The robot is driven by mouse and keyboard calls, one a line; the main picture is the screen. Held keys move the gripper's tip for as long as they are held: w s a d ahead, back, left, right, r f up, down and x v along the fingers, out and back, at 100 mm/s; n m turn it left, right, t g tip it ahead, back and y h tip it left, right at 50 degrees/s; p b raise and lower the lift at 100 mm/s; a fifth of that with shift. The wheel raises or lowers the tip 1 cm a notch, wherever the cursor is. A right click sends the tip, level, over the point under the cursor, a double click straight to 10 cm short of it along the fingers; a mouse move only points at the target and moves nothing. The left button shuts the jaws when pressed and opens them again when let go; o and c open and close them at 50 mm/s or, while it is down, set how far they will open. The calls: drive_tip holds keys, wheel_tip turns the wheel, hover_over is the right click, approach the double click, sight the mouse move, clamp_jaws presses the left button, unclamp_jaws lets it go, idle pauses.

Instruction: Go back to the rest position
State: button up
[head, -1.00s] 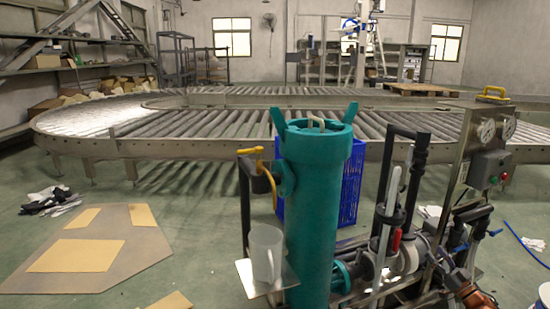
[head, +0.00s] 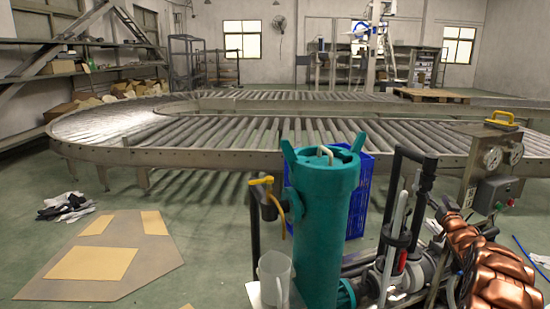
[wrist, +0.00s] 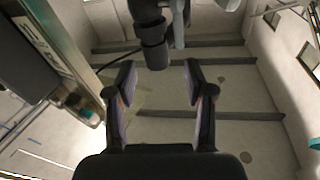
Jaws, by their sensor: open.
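My gripper (wrist: 155,80) shows in the wrist view, with its two dark fingers spread apart and nothing held between them. A dark pipe fitting (wrist: 153,45) shows just beyond the fingertips, near the top of the view; I cannot tell how far off it is. The gripper itself cannot be made out in the head view.
A teal cylindrical vessel (head: 322,225) stands in front, with a clear jug (head: 273,280) at its lower left. Pipes and a control box (head: 497,193) stand at right. A roller conveyor (head: 240,157) loops behind. Floor at left holds a flat board (head: 60,288).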

drive_tip(key=s+a+r+m+g+p, duration=0.1)
drive_tip(key=s+a+r+g+p, duration=0.4)
drive_tip(key=a+r, duration=0.5)
drive_tip(key=s+a+r+g+p, duration=0.5)
drive_tip(key=s+a+p, duration=0.2)
drive_tip(key=s+a, duration=0.65)
drive_tip(key=s+a+r+n+g+y+p, duration=0.1)
drive_tip(key=s+a, duration=0.4)
drive_tip(key=s, duration=1.1)
drive_tip(key=s+a+r+n+g+y+p, duration=0.1)
drive_tip(key=s+a+r+g+p, duration=0.2)
drive_tip(key=s, duration=1.3)
drive_tip(key=s+a+r+n+g+y+p, duration=0.1)
drive_tip(key=s+a+g+p, duration=0.5)
drive_tip(key=s, duration=1)
drive_tip(key=a+r+n+p, duration=0.1)
drive_tip(key=a, duration=0.2)
drive_tip(key=shift+s+g, duration=0.25)
drive_tip(key=shift+g, duration=0.15)
